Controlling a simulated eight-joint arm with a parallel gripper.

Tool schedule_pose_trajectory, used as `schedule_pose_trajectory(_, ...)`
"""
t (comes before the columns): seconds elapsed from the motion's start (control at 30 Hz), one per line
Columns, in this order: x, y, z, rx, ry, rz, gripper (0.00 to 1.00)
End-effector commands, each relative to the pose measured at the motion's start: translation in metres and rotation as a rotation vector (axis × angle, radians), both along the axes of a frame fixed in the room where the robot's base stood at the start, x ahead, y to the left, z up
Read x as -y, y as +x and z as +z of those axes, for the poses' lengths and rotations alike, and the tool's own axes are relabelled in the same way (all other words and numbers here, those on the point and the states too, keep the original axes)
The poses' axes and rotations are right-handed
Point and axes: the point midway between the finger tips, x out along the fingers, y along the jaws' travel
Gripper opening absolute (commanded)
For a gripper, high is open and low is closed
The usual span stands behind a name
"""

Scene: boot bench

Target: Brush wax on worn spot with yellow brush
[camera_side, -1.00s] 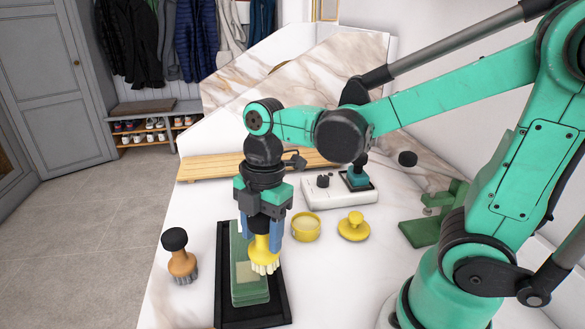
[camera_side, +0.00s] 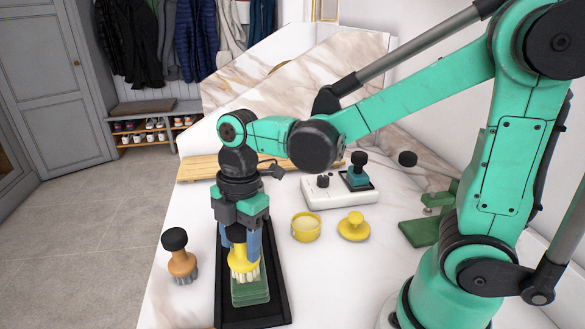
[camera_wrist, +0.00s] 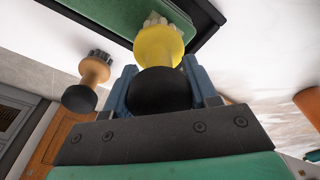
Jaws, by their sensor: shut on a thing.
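The yellow brush (camera_side: 243,257) has a black knob and pale bristles. My gripper (camera_side: 239,236) is shut on its knob and holds it upright, bristles down, over the green piece (camera_side: 250,294) in the black tray (camera_side: 281,304). I cannot tell whether the bristles touch the green surface. In the wrist view the yellow brush (camera_wrist: 160,45) sits between the blue fingers (camera_wrist: 160,92), with the green piece (camera_wrist: 105,14) beyond.
An orange brush (camera_side: 182,262) with a black knob stands left of the tray. A yellow tin (camera_side: 306,227), its yellow lid (camera_side: 354,227) and a white unit (camera_side: 326,198) stand to the right. A wooden board (camera_side: 200,168) lies behind. Bare white bench lies right of the tray.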

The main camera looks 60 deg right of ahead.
Motion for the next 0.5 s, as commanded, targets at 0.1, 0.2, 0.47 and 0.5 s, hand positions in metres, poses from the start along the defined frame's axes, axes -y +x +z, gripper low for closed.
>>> schedule_pose_trajectory(0.1, 0.008, -0.008, 0.000, 0.000, 0.000, -0.002, 0.00)
schedule_pose_trajectory(0.2, 0.015, -0.014, 0.000, 0.000, 0.000, -0.002, 0.00)
schedule_pose_trajectory(0.47, 0.023, -0.023, 0.020, 0.000, 0.000, 0.001, 0.00)
schedule_pose_trajectory(0.5, 0.023, -0.023, 0.022, 0.000, 0.000, 0.001, 0.00)
